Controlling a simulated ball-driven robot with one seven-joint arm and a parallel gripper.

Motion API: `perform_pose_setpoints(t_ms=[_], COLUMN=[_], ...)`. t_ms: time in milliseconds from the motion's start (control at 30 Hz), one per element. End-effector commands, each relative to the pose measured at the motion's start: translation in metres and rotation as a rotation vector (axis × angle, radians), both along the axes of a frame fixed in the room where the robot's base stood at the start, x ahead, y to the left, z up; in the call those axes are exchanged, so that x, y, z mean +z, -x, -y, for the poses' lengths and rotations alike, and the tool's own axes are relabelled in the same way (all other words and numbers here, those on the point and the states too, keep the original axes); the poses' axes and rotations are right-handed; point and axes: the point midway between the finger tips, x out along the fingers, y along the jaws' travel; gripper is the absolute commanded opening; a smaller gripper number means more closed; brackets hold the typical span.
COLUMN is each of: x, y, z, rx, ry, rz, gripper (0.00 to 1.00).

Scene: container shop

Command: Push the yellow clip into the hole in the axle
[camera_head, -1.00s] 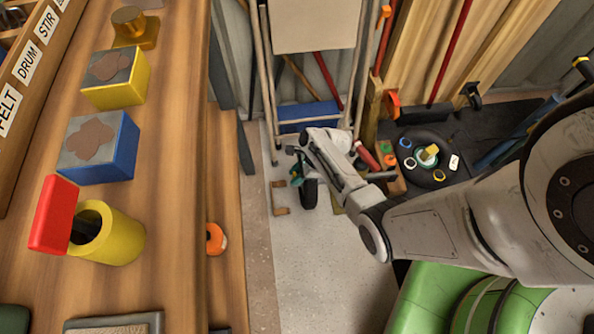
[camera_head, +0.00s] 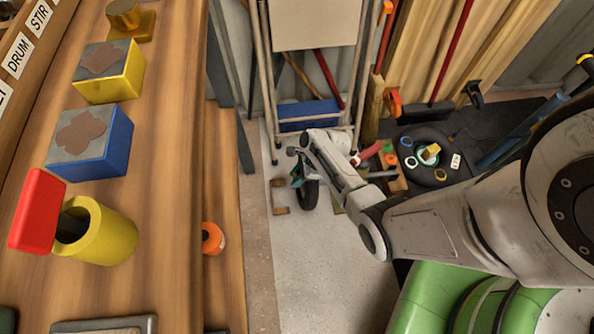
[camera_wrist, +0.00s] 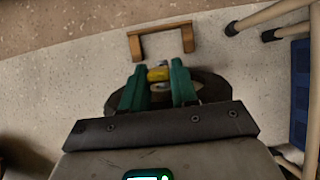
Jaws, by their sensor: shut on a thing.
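My gripper (camera_wrist: 157,76) has two green fingers and is shut on the yellow clip (camera_wrist: 158,74), which shows between the fingertips in the wrist view. A dark wheel (camera_wrist: 205,86) lies behind and below the fingers there, with a paler hub partly hidden by them. In the head view my gripper (camera_head: 297,176) is small, beside the dark wheel (camera_head: 308,194) above the pale floor. The clip cannot be made out there. I cannot make out the axle's hole or whether the clip touches it.
A wooden bracket (camera_wrist: 160,42) lies on the floor beyond the fingers. A blue box (camera_head: 308,114) and a metal frame stand behind. A wooden bench (camera_head: 165,150) at left holds blue and yellow blocks and a yellow cylinder (camera_head: 105,235). A round black tray (camera_head: 430,172) with small parts is at right.

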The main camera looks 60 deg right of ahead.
Motion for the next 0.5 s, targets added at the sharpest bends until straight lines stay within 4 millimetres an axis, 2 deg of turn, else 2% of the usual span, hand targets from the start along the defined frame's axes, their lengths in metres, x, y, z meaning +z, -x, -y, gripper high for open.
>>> perform_pose_setpoints(t_ms=[33, 433, 467, 500], x=[-0.0052, -0.0048, -0.0048, -0.0047], y=[0.0069, 0.0063, 0.0063, 0.0062], z=[-0.0002, -0.0010, -0.0011, -0.0011], rx=[-0.006, -0.004, -0.003, -0.003], ry=[-0.003, -0.004, -0.003, -0.004], rz=[-0.013, -0.014, -0.014, -0.013], gripper=[0.00, 0.00, 0.29, 0.33])
